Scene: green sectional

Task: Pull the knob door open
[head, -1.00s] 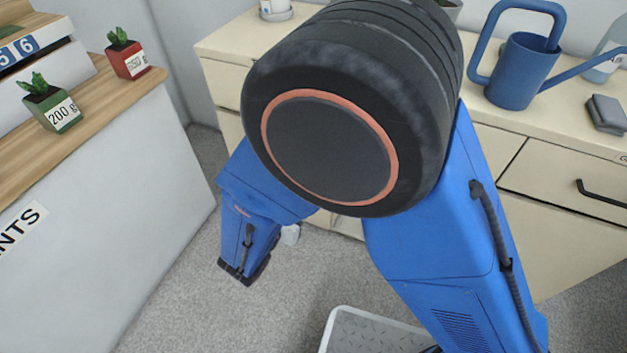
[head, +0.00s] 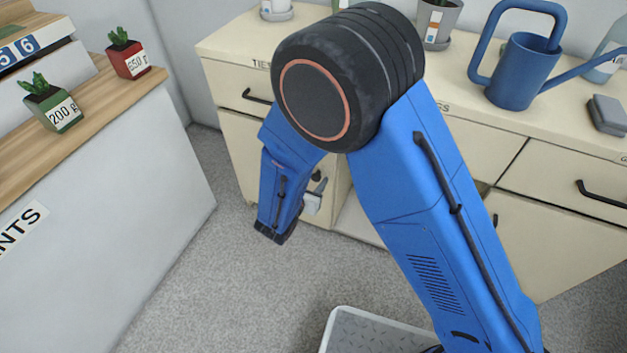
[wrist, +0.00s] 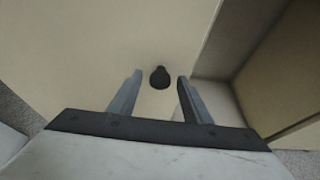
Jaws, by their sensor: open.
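The knob door (head: 236,145) is a cream panel low on the cabinet's left part, under a drawer, and looks shut. Its small dark round knob (head: 316,176) shows just beside my arm; in the wrist view the knob (wrist: 160,77) sits in front of my fingers, midway between their tips. My gripper (wrist: 160,85) is open and empty, its two grey fingers apart on either side of the knob's line, without visible contact. In the head view my gripper (head: 314,196) is partly hidden behind my blue wrist. How far the tips are from the door is hard to tell.
An open recess (wrist: 217,62) lies right of the door. A black drawer handle (head: 256,97) is above it. A blue watering can (head: 522,72) and a plant pot (head: 440,22) stand on the cabinet top. A wooden-topped counter (head: 85,100) is left; the grey floor (head: 215,270) between is clear.

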